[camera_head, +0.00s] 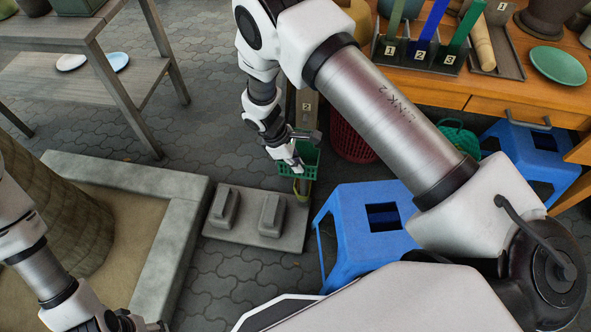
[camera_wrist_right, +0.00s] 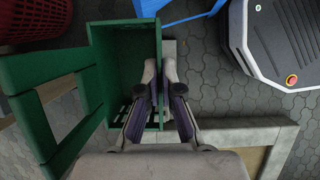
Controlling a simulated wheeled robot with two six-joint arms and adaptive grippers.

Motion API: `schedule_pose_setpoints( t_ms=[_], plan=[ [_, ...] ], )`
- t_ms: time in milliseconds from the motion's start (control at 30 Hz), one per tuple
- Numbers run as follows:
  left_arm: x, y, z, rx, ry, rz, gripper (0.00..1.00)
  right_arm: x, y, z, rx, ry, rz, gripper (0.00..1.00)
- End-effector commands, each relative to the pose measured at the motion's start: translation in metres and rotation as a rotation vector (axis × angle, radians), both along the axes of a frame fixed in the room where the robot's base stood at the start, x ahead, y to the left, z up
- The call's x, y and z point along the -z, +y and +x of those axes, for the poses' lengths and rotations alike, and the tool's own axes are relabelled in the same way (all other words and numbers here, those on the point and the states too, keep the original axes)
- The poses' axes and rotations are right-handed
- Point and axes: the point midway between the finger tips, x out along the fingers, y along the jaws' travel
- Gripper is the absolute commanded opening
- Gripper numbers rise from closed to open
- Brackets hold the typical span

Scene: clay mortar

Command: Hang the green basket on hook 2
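The green basket (camera_head: 311,160) is at my right gripper (camera_head: 298,166), in front of an upright board labelled 2 (camera_head: 306,106). In the right wrist view the basket (camera_wrist_right: 98,40) is large, with an open inside and a slatted frame at its left. The fingers of my right gripper (camera_wrist_right: 160,72) are closed on the basket's right wall, one on each side. The hook itself is hidden behind my arm, and I cannot tell whether the basket touches it. My left gripper (camera_head: 140,322) is at the bottom left, partly cut off and away from the basket.
A grey slab (camera_head: 240,232) with two raised blocks lies below the basket. A blue stool (camera_head: 345,220) and a dark red basket (camera_head: 350,140) stand to the right. A stone-edged bed (camera_head: 165,240) is at left. A wooden table (camera_head: 450,88) stands behind.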

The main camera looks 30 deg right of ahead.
Motion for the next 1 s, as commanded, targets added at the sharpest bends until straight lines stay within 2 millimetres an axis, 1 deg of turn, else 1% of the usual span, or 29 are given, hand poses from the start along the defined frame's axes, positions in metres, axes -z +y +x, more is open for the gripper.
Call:
schedule_pose_setpoints(
  t_ms=[33, 800, 1000],
  plan=[
    [0.004, 0.0, 0.0, 0.0, 0.0, 0.0, 0.66, 0.002, -0.002, 0.003, 0.001, -0.001, 0.001, 0.0],
    [0.035, 0.0, 0.0, 0.0, 0.0, 0.0, 0.66, 0.006, -0.036, 0.047, 0.003, -0.002, 0.0, 0.0],
    [0.04, 0.0, 0.0, 0.0, 0.0, 0.0, 0.66, 0.011, -0.042, 0.055, 0.002, -0.001, 0.0, 0.0]
  ],
)
